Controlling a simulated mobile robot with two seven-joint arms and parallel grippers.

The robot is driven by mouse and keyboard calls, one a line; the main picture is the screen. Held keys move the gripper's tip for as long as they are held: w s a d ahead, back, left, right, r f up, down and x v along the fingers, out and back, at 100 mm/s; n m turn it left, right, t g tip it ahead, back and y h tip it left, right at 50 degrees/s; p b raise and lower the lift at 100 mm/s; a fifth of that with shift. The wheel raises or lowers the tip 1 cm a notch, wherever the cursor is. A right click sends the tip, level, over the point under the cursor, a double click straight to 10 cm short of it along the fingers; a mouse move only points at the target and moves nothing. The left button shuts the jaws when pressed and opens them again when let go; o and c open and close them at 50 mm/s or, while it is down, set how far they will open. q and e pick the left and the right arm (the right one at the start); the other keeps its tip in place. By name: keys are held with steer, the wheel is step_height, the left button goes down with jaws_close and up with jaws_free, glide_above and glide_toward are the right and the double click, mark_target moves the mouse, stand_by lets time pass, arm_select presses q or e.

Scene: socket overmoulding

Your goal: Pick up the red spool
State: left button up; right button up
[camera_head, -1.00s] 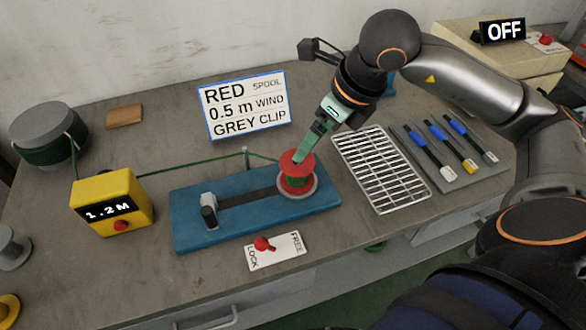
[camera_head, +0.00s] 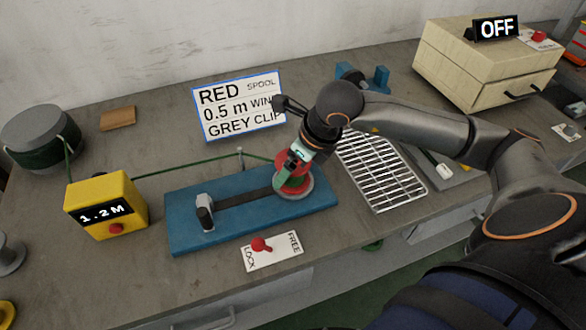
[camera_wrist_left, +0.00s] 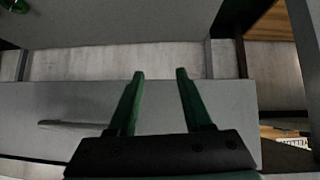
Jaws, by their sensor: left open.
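The red spool (camera_head: 292,184) with green wire on it stands on a round grey plate at the right end of the blue winding base (camera_head: 235,225). My right gripper (camera_head: 292,161) comes down over the spool's top from above. Its fingers are largely hidden by the wrist, so I cannot tell whether they are closed on the spool. My left gripper (camera_wrist_left: 160,74) shows only in the left wrist view, with its two green fingers apart and nothing between them. It faces grey bench surfaces away from the spool.
A yellow counter (camera_head: 105,206) reads 1.2 M, with green wire running past it to the spool. A lock/free lever card (camera_head: 272,252) lies in front of the base. A wire rack (camera_head: 382,172) is to the right. A sign (camera_head: 240,105) stands behind.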

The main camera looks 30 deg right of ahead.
steer(key=shift+c, duration=0.2)
steer(key=shift+r, duration=0.1)
steer(key=c, duration=1)
